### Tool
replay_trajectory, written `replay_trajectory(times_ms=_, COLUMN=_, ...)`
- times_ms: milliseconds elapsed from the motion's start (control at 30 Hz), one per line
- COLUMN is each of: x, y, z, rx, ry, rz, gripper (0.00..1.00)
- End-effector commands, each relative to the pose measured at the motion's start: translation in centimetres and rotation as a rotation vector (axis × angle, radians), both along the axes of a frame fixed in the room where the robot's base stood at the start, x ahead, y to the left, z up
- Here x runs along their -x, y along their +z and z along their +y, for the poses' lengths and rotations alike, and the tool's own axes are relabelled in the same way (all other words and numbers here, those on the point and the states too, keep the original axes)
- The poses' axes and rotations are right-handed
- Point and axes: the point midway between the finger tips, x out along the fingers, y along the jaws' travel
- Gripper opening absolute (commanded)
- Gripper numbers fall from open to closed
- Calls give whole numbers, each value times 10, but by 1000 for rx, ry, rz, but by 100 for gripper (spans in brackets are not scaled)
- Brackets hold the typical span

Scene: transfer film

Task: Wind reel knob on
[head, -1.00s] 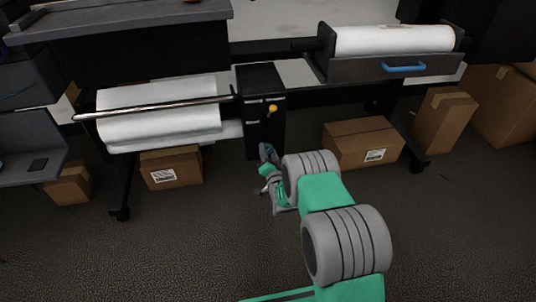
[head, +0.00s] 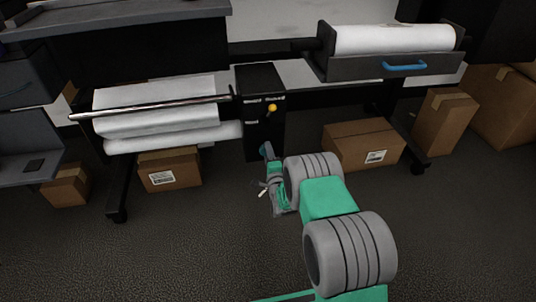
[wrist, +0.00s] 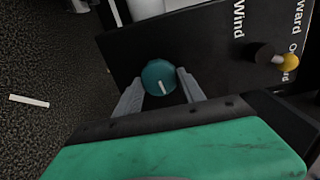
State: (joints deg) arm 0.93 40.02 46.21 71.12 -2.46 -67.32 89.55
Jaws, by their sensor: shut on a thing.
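A round teal knob (wrist: 159,77) with a white mark line sits between my fingers in the wrist view. Behind it is a black control panel (wrist: 215,65) lettered "Wind", with part of another word ending "ward". My gripper (wrist: 160,88) is shut on the knob, one finger on each side. In the head view the black control box (head: 263,90) stands right of the white media roll. My gripper (head: 267,152) is low at its front, and the knob cannot be made out clearly there.
A yellow knob (wrist: 289,62) sticks out of the panel close to the right of my gripper. A metal bar (head: 150,108) and white media (head: 160,125) lie to the left. Cardboard boxes (head: 362,145) stand under the printer.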

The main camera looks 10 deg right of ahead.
Motion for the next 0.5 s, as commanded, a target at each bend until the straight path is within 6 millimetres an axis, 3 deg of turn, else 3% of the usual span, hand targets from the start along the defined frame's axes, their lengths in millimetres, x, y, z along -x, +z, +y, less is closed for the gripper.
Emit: replay_trajectory(times_ms=500, x=0, y=-1, z=-1, rx=-78, ry=-2, rz=1, gripper=6)
